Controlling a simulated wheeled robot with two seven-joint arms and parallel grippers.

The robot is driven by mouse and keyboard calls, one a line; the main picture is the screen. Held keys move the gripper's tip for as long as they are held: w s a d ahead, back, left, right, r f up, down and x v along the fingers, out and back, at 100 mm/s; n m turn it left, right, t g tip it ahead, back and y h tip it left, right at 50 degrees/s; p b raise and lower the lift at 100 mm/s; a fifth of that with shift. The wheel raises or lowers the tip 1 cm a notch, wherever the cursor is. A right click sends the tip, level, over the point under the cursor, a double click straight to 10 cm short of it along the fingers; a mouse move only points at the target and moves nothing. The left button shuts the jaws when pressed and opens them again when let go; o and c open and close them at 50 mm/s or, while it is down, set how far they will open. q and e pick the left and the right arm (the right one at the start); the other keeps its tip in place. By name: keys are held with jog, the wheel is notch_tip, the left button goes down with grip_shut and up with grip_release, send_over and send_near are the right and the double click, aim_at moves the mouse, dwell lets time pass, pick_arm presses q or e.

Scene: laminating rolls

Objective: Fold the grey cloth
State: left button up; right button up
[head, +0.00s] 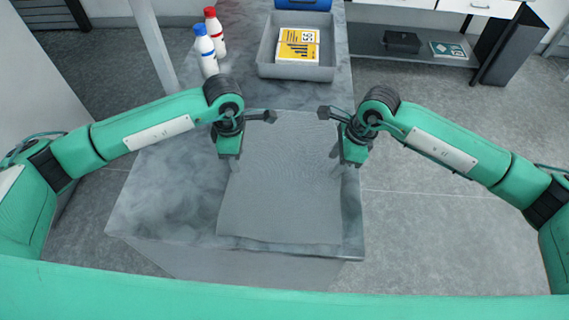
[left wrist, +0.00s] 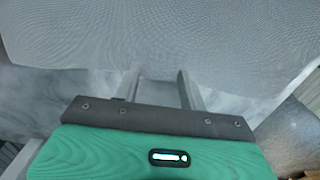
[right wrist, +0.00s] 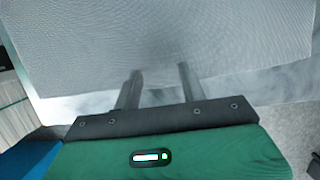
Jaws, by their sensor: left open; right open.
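The grey cloth (head: 280,190) lies spread out, mostly flat, on the marbled grey table, its near edge close to the table's front edge. My left gripper (head: 229,157) is at the cloth's left edge. In the left wrist view its fingers (left wrist: 158,74) are apart and empty, their tips at the cloth's border (left wrist: 160,50). My right gripper (head: 350,162) is at the cloth's right edge. In the right wrist view its fingers (right wrist: 160,70) are apart and empty at the border of the cloth (right wrist: 170,40). In the head view the hands partly hide the cloth's side edges.
The table (head: 165,200) has bare room left of the cloth. A grey tray (head: 297,72) with a yellow-and-white packet (head: 298,45) stands behind it. A blue-capped bottle (head: 205,50) and a red-capped bottle (head: 215,32) stand at the back left.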

pick_arm(q)
jog(key=shift+f, duration=0.1)
pick_arm(e)
jog(key=shift+f, duration=0.1)
pick_arm(q)
jog(key=shift+f, duration=0.15)
pick_arm(e)
jog(key=shift+f, duration=0.15)
pick_arm(q)
jog(key=shift+c, duration=0.5)
pick_arm(e)
jog(key=shift+c, duration=0.5)
pick_arm(q)
grip_shut()
pick_arm(e)
grip_shut()
